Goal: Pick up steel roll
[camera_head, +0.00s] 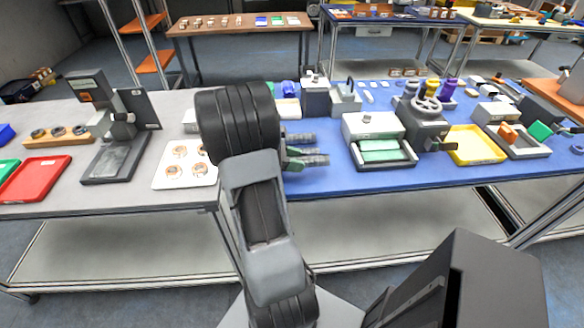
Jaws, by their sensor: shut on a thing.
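My gripper (312,151) is right of my dark arm, over the left part of the blue table top. Its two grey fingers point right. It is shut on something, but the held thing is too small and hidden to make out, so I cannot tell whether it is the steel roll. A white tray (161,181) with several small copper-coloured ring-like pieces lies left of my arm on the grey table. A wooden rack (42,143) with dark round pieces stands at the far left. No other piece is clearly a steel roll.
A dark stand (104,169) and red tray (36,180) are on the left. A white box machine (372,125) with a green-lined tray, a handwheel device (427,117) and a yellow tray (476,146) stand right.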

